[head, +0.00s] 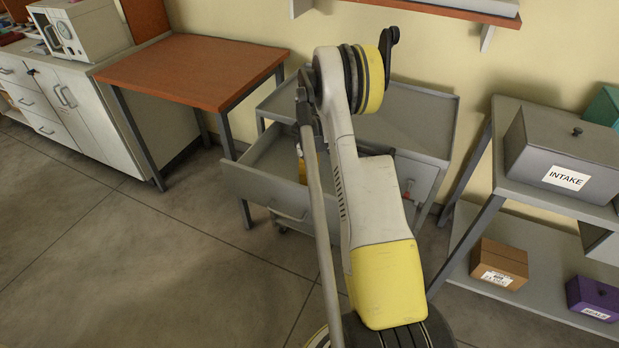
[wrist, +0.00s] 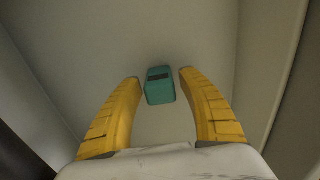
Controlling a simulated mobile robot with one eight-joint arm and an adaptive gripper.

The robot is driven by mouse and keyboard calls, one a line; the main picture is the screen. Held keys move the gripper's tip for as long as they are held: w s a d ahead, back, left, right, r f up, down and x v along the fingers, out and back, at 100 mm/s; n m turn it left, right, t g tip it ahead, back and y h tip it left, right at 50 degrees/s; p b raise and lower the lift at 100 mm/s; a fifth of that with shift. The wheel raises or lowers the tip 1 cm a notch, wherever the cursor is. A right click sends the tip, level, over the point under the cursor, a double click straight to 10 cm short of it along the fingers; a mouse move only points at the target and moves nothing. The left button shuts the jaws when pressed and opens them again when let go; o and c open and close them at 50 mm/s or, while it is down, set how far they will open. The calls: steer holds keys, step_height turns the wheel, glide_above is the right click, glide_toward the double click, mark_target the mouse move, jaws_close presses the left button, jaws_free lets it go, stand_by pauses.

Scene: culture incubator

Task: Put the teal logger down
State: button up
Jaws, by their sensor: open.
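The teal logger (wrist: 160,88) is a small teal block with a dark panel on its face. In the wrist view it sits on a plain grey surface with walls on either side, which looks like the inside of the open drawer. My gripper (wrist: 162,75) is open, with its yellow fingers on either side of the logger and a gap to each. I cannot tell how far the logger is beyond the fingertips. In the head view my gripper is mostly hidden behind my arm, with a bit of yellow (head: 308,160) showing inside the drawer. The logger is hidden there.
The open drawer (head: 262,193) belongs to a grey cart (head: 425,110). An orange-topped table (head: 195,65) stands to the left. A shelf at right holds a grey INTAKE box (head: 560,150), a brown box (head: 498,262) and a purple box (head: 594,297). The floor at left is clear.

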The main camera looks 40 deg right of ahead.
step_height(320, 180, up, 10)
steer(key=p, duration=0.3)
steer(key=shift+f, duration=0.15)
steer(key=s+a+r+m+t+h, duration=0.1)
steer(key=s+a+r+m+t, duration=0.2)
steer(key=a+r, duration=1.7)
steer(key=s+a+r+t, duration=0.2)
steer(key=s+a, duration=0.5)
steer(key=s, duration=0.1)
steer(key=s+a+r+m+t+y, duration=0.1)
steer(key=s+a+r+t, duration=0.1)
steer(key=s+a, duration=0.6)
steer(key=shift+s+r+m, duration=0.3)
steer(key=shift+s+r, duration=0.1)
steer(key=shift+s, duration=0.3)
